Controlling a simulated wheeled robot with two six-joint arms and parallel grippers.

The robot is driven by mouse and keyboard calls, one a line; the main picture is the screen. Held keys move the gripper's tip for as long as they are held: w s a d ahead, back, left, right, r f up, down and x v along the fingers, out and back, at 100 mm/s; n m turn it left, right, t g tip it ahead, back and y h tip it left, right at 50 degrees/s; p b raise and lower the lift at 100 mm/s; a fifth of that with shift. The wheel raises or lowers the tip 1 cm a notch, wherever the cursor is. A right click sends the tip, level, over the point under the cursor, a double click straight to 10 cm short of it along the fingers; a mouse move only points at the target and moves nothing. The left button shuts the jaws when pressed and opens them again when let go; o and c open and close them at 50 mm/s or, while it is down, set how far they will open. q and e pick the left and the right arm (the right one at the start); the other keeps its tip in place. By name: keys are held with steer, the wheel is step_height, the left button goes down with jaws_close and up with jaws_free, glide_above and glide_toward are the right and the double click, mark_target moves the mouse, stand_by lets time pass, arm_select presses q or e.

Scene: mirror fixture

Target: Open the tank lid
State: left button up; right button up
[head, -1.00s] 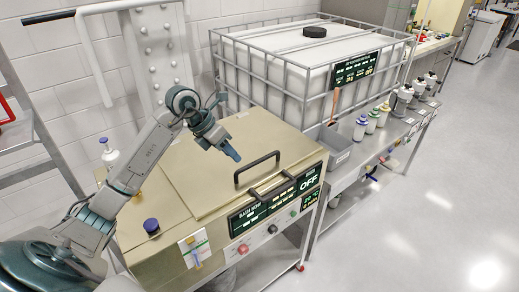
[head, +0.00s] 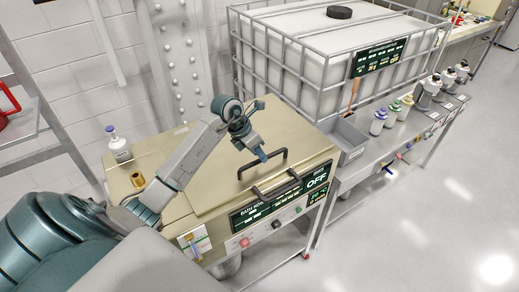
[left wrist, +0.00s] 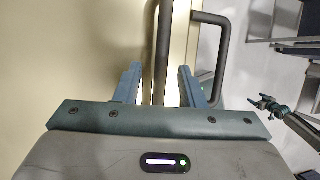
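The tank is a beige box (head: 205,170) on a metal stand in the head view, with its flat lid (head: 215,160) shut. A dark bar handle (head: 240,176) stands on the lid, and it also shows in the left wrist view (left wrist: 162,45). My left gripper (head: 264,158) is just above the handle in the head view. In the left wrist view its fingers (left wrist: 159,84) are apart, one on each side of the handle bar; I cannot tell whether they touch it. A small arm end, apparently my right gripper (left wrist: 268,104), shows at the right, too small to read.
A second dark bar (head: 268,193) runs along the tank's front edge above the control panel (head: 262,212), which reads OFF. A white bottle (head: 119,150) and a brass cylinder (head: 137,179) stand on the tank's left end. A caged white container (head: 300,50) stands behind right.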

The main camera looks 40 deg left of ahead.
arm_select(q)
steer(key=shift+d+f, duration=0.15)
steer(key=shift+f, duration=0.15)
steer(key=shift+s+f, duration=0.1)
steer(key=shift+f, duration=0.05)
arm_select(e)
steer(key=shift+s+r, duration=0.15)
steer(key=shift+r, duration=0.15)
arm_select(q)
jaws_close()
